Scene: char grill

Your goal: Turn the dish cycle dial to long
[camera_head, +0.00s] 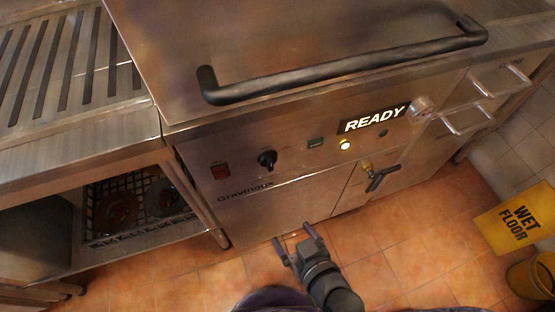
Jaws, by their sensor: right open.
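The dish cycle dial (266,158) is a small black round knob on the steel front panel of the machine, between a red switch and a green button. Its printed marks are too small to read, so I cannot tell its setting. My right gripper (292,235) is at the bottom middle, below the dial in the picture and apart from it. Its two dark fingers are spread and nothing is between them. My left gripper is not in view.
A red switch (221,171), a green button (315,142) and a lit READY sign (375,118) are on the panel. A long black handle (345,70) juts out above. A dish rack (130,208) sits under the left counter.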

